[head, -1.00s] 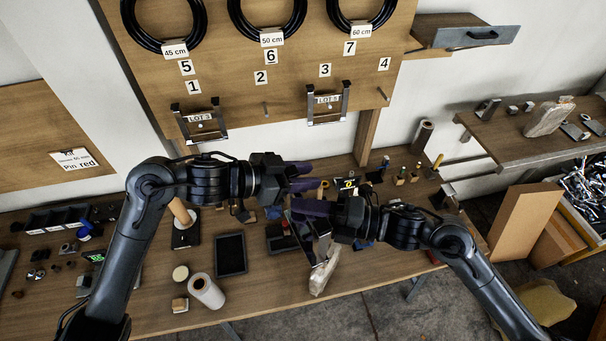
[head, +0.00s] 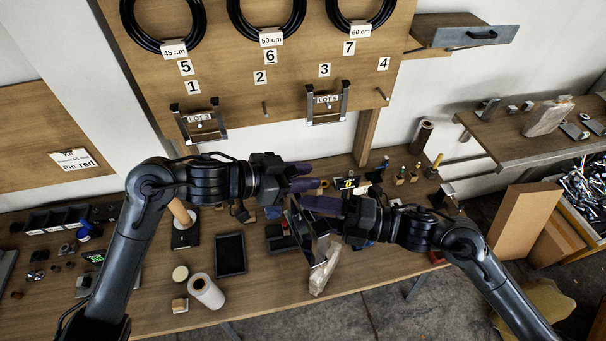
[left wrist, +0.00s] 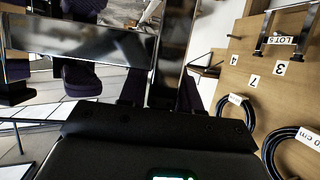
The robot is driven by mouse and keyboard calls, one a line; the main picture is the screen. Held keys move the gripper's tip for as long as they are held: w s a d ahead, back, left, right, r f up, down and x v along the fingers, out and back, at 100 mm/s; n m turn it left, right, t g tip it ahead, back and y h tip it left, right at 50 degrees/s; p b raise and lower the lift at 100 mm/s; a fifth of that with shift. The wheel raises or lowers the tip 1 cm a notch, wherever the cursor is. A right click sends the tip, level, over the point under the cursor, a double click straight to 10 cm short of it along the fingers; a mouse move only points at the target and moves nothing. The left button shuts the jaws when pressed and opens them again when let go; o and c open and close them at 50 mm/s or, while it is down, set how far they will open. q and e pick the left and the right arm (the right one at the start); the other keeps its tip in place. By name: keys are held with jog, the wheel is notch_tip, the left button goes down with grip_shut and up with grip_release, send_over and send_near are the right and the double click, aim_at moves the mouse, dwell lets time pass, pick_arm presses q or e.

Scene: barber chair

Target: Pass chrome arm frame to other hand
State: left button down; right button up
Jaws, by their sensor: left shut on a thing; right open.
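The chrome arm frame (head: 298,220) hangs between my two grippers above the bench in the head view, partly hidden by the fingers. In the left wrist view its shiny bars (left wrist: 85,42) fill the upper left and centre. My left gripper (head: 302,178), with purple fingers, is shut on the frame; the grip itself is mostly hidden. My right gripper (head: 325,212) comes from the right and is open at the frame. In the left wrist view its purple fingers appear above and below one bar. I cannot tell whether they touch it.
A wooden bench (head: 260,305) with small parts, a black tray (head: 231,254) and a white roll (head: 206,291) lies below. A pale wrapped piece (head: 323,277) lies under the frame. Similar frames (head: 327,102) hang on the board behind. A side shelf (head: 505,135) stands at right.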

jog(key=v, duration=1)
jog(key=w+d+f+m+t+h, duration=0.1)
jog(key=w+d+m+t+h, duration=0.4)
jog(key=w+m+t+h, duration=0.5)
jog(key=s+d+f+m+g+h, duration=0.1)
jog(key=s+d+f+m+h, duration=0.35)
jog(key=m, duration=0.55)
jog(key=s+a+f+m+g+h, duration=0.1)
jog(key=s+f+m+g, duration=0.4)
jog(key=s+f, duration=0.4)
jog(key=s+a+f+m+g+h, duration=0.1)
jog(key=s+f+m+g, duration=0.4)
jog(key=s, duration=1)
notch_tip(320, 180, down, 4)
jog(key=shift+a+r+m+h, duration=0.15)
jog(key=shift+a+m+h, duration=0.2)
jog(key=shift+m, duration=0.05)
